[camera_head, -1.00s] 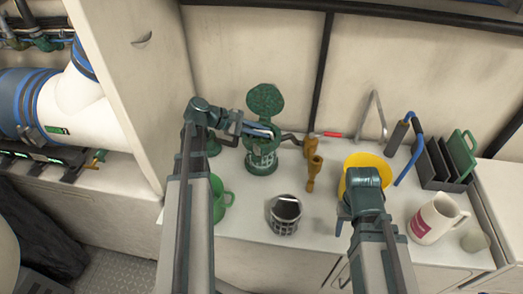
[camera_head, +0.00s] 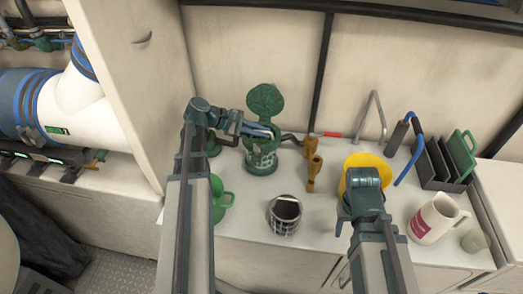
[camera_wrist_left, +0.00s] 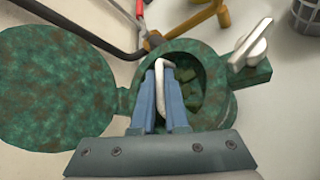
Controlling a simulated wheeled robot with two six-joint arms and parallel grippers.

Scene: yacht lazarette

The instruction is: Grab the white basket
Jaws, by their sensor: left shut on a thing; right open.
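A green strainer housing (camera_head: 261,165) with its round lid (camera_head: 265,101) open stands on the counter. Pale lattice shows through its side, which I take as the white basket (camera_head: 262,157) inside. In the left wrist view, a thin white handle (camera_wrist_left: 160,78) rises from the open housing (camera_wrist_left: 218,100) between the blue fingers. My left gripper (camera_head: 264,131) is shut on this handle; it also shows in the left wrist view (camera_wrist_left: 160,80). The rest of the basket is mostly hidden there. My right gripper (camera_head: 358,196) is open over the yellow bowl-like thing, its fingertips mostly hidden.
A grey lattice basket (camera_head: 285,215) stands at the counter's front. Brass fittings (camera_head: 313,172) stand right of the housing, a green jug (camera_head: 220,198) lies front left.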

